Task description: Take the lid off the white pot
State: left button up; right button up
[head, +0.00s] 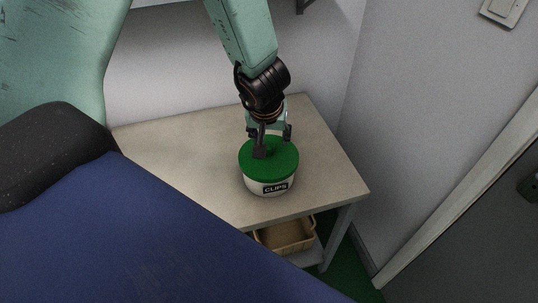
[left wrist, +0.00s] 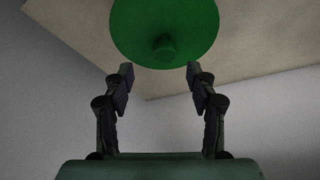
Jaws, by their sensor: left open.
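The white pot (head: 256,184) stands upright on the table, with a label reading CLIPS on its front. Its green lid (head: 286,165) sits on top and covers it. The lid also shows in the left wrist view (left wrist: 140,28), with a small round knob (left wrist: 163,46) at its middle. My left gripper (head: 273,144) is over the lid, coming down from above. In the left wrist view its fingers (left wrist: 159,85) are apart with nothing between them, and the knob lies ahead of the fingertips. My right gripper is not in view.
The pale table (head: 185,160) is bare around the pot, with free room to its left. A shallow tan bin (head: 287,236) sits on a shelf below the table's front edge. A wall stands close behind and to the right.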

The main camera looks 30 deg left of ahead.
aim_at(269, 145)
pick_arm(q)
jog(key=shift+w+f, duration=0.1)
jog(key=shift+f, duration=0.55)
jog(key=b+x, duration=0.1)
jog(key=x, duration=0.1)
jog(key=b+x, duration=0.2)
jog(key=x, duration=0.1)
jog(key=shift+a, duration=0.45)
jog(key=shift+f, duration=0.25)
jog(key=shift+w, duration=0.1)
jog(key=shift+c, duration=0.2)
jog(key=c, duration=0.3)
grip_shut()
